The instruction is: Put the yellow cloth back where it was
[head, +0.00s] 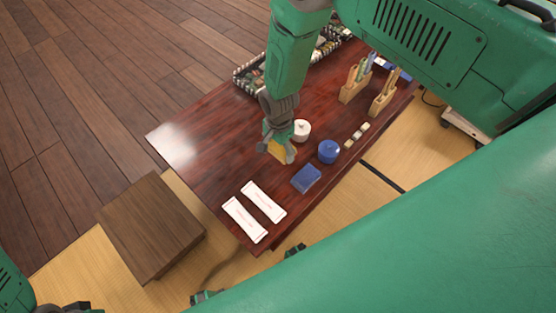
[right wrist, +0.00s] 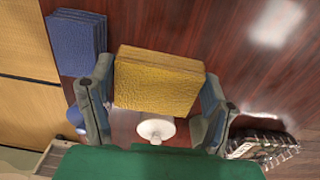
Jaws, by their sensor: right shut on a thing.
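The yellow cloth (head: 277,151) is a folded, block-like stack. My right gripper (head: 279,148) is shut on it, over the dark red table (head: 190,150). In the right wrist view the yellow cloth (right wrist: 158,80) sits between the two fingers (right wrist: 158,90). I cannot tell whether its underside touches the table. A folded blue cloth (head: 306,179) lies near the table's front edge; it also shows in the right wrist view (right wrist: 76,43). Of my left arm, only parts show at the bottom left; its jaws cannot be made out.
A white lidded pot (head: 302,130) and a blue pot (head: 329,151) stand close to the right gripper. Two white paper packets (head: 244,220) lie at the near end. Wooden holders (head: 355,82) and a patterned tray (head: 250,83) stand farther back. The table's left part is clear.

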